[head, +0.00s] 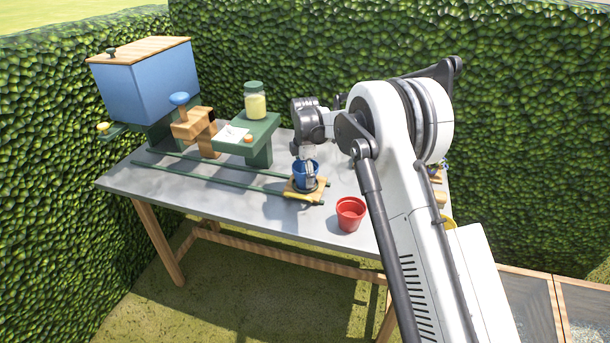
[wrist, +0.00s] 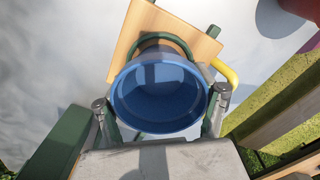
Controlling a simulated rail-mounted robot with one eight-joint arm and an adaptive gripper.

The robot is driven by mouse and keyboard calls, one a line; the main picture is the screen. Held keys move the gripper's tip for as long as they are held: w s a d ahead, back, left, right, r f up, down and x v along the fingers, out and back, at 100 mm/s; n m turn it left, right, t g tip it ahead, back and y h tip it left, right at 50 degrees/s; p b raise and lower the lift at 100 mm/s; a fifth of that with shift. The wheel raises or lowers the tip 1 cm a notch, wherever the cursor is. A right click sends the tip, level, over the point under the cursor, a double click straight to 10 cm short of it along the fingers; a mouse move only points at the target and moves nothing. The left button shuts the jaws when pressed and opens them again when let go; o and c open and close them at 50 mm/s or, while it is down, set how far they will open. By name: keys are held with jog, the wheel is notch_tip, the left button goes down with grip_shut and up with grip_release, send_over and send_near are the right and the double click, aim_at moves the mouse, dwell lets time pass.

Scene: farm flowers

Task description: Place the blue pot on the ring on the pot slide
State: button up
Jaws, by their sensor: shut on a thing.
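The blue pot (head: 305,168) is upright over the wooden plate of the pot slide (head: 291,193), at the near end of the green rails. In the wrist view the pot (wrist: 158,97) is seen into from above, and it looks empty. My gripper (wrist: 161,98) is shut on it, with one finger on either side. The dark green ring (wrist: 172,36) shows as an arc on the wooden plate (wrist: 140,22), partly hidden behind the pot. I cannot tell whether the pot's base rests on the plate or hangs slightly above it.
A red pot (head: 350,214) stands right of the slide, near the table's front edge. Further left are a green stand (head: 262,142) with a jar (head: 255,101), a wooden block (head: 194,124) and a blue bin (head: 150,85). Green rails (head: 220,173) run along the grey table (head: 200,199).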

jog(key=shift+f, duration=0.15)
jog(key=o, duration=1.3)
jog(key=shift+c, duration=0.2)
notch_tip(320, 180, up, 12)
jog(key=s+d+r+m+t, duration=0.2)
jog(key=s+d+r+m, duration=0.3)
jog(key=s+d+r, duration=0.35)
jog(key=s+d+r+m+t, duration=0.1)
jog(key=s+d+r+m, duration=0.5)
jog(key=s+r, duration=0.4)
jog(key=s+d+f+m+t, duration=0.1)
jog(key=s+d+f+m, duration=0.1)
jog(key=s, duration=0.7)
jog(key=s+d+f+m+t, duration=0.1)
jog(key=s+d+f+m, duration=0.2)
jog(key=s, duration=0.6)
jog(key=s+d+f+m+t, duration=0.2)
jog(key=s+m, duration=0.4)
jog(key=s, duration=0.4)
jog(key=d+f, duration=0.1)
jog(key=d, duration=0.1)
jog(key=shift+d+f, duration=0.15)
jog(key=shift+d, duration=0.15)
